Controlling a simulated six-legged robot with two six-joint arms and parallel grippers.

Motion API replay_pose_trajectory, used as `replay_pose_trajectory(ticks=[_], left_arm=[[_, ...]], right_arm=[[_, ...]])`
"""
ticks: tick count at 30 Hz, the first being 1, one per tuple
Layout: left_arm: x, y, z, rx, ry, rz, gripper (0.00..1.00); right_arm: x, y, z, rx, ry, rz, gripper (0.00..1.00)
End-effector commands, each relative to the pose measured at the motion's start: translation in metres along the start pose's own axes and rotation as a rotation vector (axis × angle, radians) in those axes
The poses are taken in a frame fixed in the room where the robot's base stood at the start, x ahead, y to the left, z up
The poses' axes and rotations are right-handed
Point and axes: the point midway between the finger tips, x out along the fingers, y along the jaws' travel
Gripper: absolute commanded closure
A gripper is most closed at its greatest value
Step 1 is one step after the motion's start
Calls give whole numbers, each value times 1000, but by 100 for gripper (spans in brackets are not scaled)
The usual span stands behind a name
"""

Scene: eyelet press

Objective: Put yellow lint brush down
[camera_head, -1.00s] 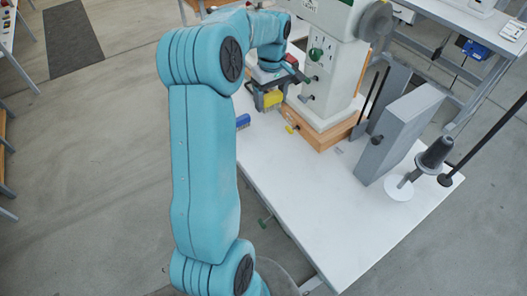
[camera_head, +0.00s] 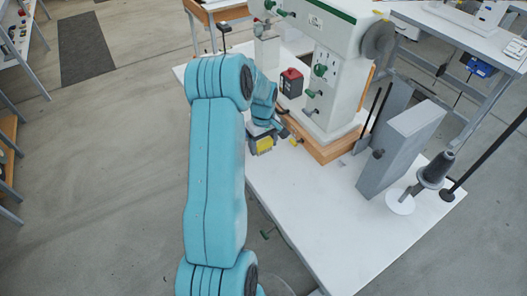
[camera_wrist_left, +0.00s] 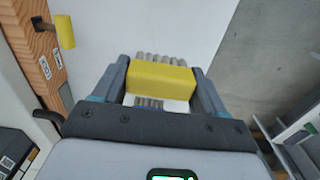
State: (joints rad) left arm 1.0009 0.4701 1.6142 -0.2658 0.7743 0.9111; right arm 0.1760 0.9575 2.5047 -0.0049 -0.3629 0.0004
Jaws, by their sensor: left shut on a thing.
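My left gripper (camera_head: 262,137) is shut on the yellow lint brush (camera_head: 265,145), near the left edge of the white table (camera_head: 330,225) and left of the press's wooden base. In the left wrist view the yellow block of the brush (camera_wrist_left: 160,77) lies crosswise between the two fingers, with grey ribbed parts around it. The white tabletop shows beyond it; I cannot tell whether the brush touches it. A small bluish patch shows beneath the brush there. My right gripper is not in view.
The press (camera_head: 335,85) stands on a wooden base (camera_head: 330,148) with a yellow knob (camera_head: 293,141) close to the gripper. A red and black block (camera_head: 291,82) is beside the press. A grey box (camera_head: 400,150) and thread cone (camera_head: 436,170) stand right. The front tabletop is clear.

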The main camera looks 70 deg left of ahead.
Motion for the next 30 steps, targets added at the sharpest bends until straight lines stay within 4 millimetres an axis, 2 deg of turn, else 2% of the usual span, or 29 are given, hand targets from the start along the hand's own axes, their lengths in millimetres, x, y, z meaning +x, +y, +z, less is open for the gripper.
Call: replay_pose_trajectory(ticks=[6,8,20,21,23,24,30], left_arm=[[34,-1,2,1,-4,-4,52],[40,-1,3,1,-3,-3,52],[47,0,2,1,-1,-1,52],[47,0,2,1,-1,-1,25],[46,0,2,1,-1,-1,5],[46,-1,2,1,-1,-1,3],[46,0,2,1,-1,-1,3]], right_arm=[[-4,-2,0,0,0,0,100],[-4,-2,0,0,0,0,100],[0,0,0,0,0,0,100],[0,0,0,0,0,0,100],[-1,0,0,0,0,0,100],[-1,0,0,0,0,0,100],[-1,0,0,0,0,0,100]])
